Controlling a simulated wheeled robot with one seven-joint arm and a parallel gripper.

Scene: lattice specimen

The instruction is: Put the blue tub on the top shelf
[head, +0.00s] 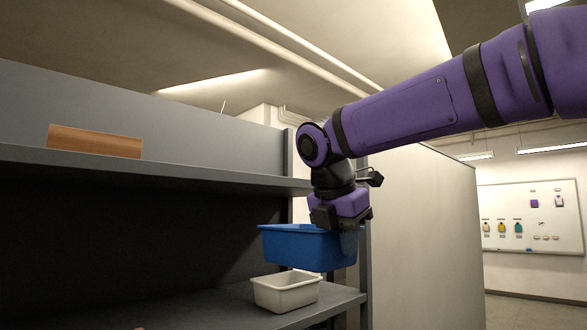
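The blue tub (300,248) hangs from my gripper (341,226) at the right end of the shelf unit. It is roughly level and a little above a white tub, below the height of the top shelf.
A wooden block (95,141) sits on the top shelf at the left. The white tub (286,291) stands on the lower shelf (215,308), under the blue tub. A grey upright (289,155) stands at the shelf's right end. A pale partition (420,230) stands to the right.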

